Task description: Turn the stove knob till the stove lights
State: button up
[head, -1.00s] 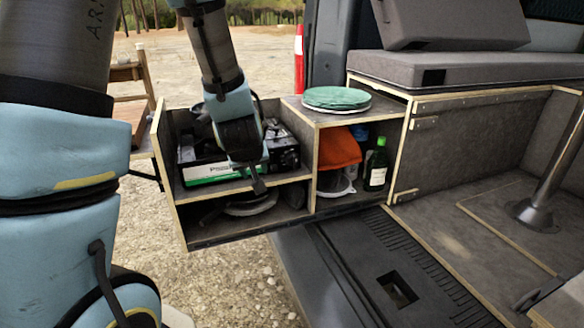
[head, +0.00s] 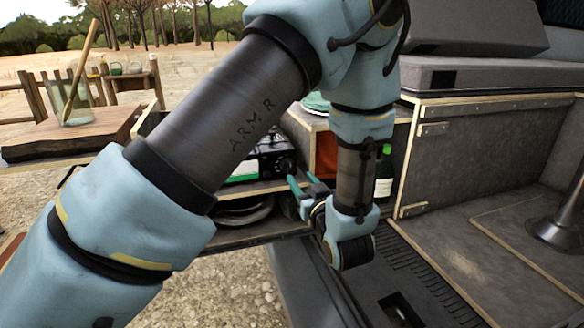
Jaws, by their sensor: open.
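The black camping stove (head: 262,162) sits on the upper shelf of the wooden pull-out unit, partly hidden behind my arm. Its round dark knob (head: 286,165) shows on the right end of its front. My gripper (head: 302,182) is open, with teal fingers pointing toward the stove, just below and right of the knob. The fingers look empty. I cannot tell whether a finger touches the stove. No flame shows, and the burner is hidden by my arm.
Dark pans (head: 240,211) lie on the lower shelf. A glass jar (head: 72,100) stands on a wooden board (head: 60,138) at left.

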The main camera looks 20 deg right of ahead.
aim_at(291, 165)
jog(key=w, duration=0.5)
jog(key=w+d+p, duration=0.1)
jog(key=w, duration=0.1)
jog(key=shift+w, duration=0.2)
jog(key=shift+c, duration=0.2)
grip_shut()
